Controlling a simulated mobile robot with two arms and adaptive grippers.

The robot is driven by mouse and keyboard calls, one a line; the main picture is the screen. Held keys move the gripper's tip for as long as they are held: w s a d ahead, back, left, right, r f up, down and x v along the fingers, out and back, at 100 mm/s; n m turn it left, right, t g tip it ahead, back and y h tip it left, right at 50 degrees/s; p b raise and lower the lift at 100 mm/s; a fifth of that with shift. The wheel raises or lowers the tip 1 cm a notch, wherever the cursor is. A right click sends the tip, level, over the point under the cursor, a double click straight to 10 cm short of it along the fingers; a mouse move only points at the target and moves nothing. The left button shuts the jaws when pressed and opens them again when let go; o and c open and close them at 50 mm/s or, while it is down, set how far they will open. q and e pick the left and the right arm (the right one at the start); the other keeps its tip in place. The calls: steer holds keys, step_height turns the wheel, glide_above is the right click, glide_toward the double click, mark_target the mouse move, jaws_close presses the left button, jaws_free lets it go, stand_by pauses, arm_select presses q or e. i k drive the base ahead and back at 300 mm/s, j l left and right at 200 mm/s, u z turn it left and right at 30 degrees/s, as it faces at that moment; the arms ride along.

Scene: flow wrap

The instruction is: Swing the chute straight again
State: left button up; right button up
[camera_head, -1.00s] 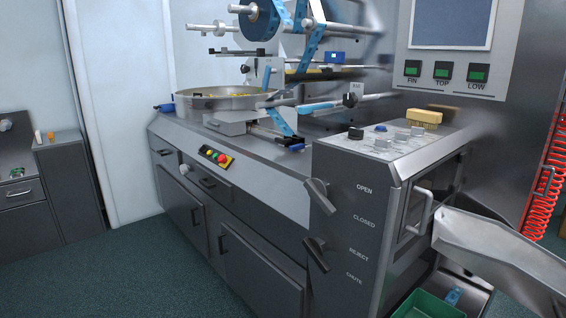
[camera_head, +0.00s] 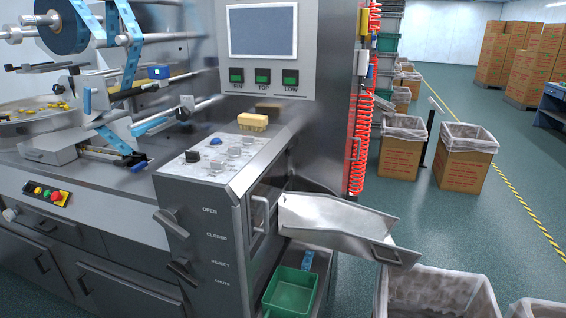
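The metal chute (camera_head: 340,222) sticks out from the right end of the wrapping machine, sloping down to the right. Its lower end, with a handle (camera_head: 385,252), reaches toward a lined carton (camera_head: 430,290) at the bottom edge. The lower black lever (camera_head: 182,271) sits beside the REJECT and CHUTE labels on the machine's end panel. The upper lever (camera_head: 172,221) sits beside OPEN and CLOSED. Neither of my grippers shows in the head view.
A green bin (camera_head: 290,291) stands on a shelf under the chute, with a blue packet (camera_head: 307,261) beside it. A yellow sponge (camera_head: 253,121) lies on the machine. Lined cartons (camera_head: 467,157) and a coiled red hose (camera_head: 363,130) are behind.

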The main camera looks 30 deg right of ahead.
mark_target(327, 221)
steer(key=z, duration=0.4)
steer(key=k+j+z, duration=0.1)
steer(key=z, duration=0.75)
steer(key=k+z, duration=0.1)
steer(key=z, duration=0.3)
